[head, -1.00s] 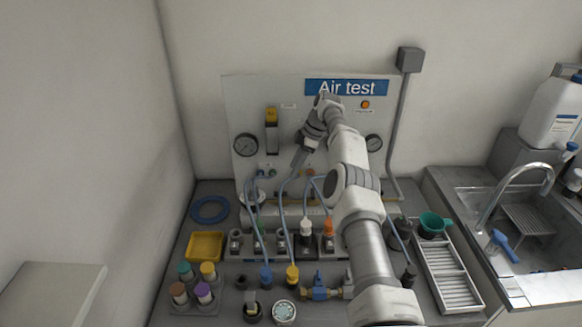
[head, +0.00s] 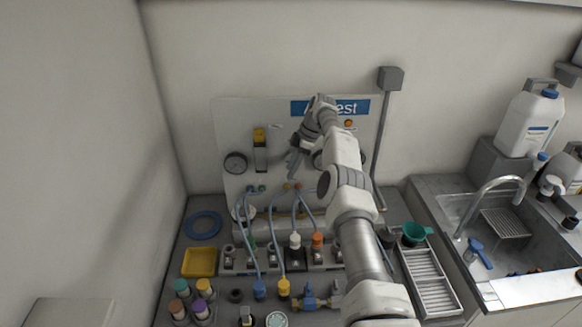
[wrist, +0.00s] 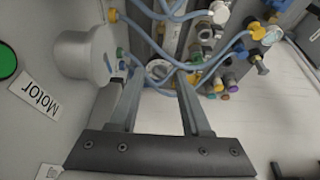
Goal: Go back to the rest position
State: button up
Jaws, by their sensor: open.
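My gripper (head: 294,166) is in front of the Air test panel (head: 230,122), above the row of fittings and hoses. Its fingers are small and partly blurred in the head view. In the wrist view my gripper (wrist: 158,85) shows two grey fingers spread apart with nothing held between them. Blue hoses (wrist: 160,60) and several fittings lie beyond the fingertips. My arm reaches up from the lower right and covers part of the panel and its sign.
A yellow tray (head: 200,262), a blue ring (head: 203,225) and several capped jars stand at the left of the bench. A slotted tray (head: 432,285), a green cup (head: 414,233) and a sink (head: 520,240) are at the right. A white wall closes the left side.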

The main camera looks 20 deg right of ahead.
jog(key=s+a+r+m+h+b, duration=0.1)
jog(key=s+a+r, duration=0.2)
jog(key=r, duration=0.4)
jog(key=s+a+r+m+t+h+b, duration=0.1)
jog(key=s+a+r+m, duration=0.15)
jog(key=r, duration=0.45)
jog(key=s+a+r+m+h, duration=0.1)
jog(key=s+a+r, duration=0.15)
jog(key=r, duration=0.45)
jog(key=s+a+r+m+b, duration=0.1)
jog(key=s+a+r+m, duration=0.1)
jog(key=s+r, duration=0.35)
jog(key=s+d+m+t+h+b, duration=0.15)
jog(key=s+m, duration=0.35)
jog(key=s, duration=1.3)
jog(key=s+f+m+t, duration=0.1)
jog(key=s+f, duration=0.3)
jog(key=s, duration=0.4)
jog(key=s+f+m+t+b, duration=0.1)
jog(key=s+f+m, duration=0.2)
jog(key=s, duration=0.4)
jog(key=shift+s+d+f, duration=0.4)
jog(key=shift+f, duration=0.45)
jog(key=shift+m, duration=0.25)
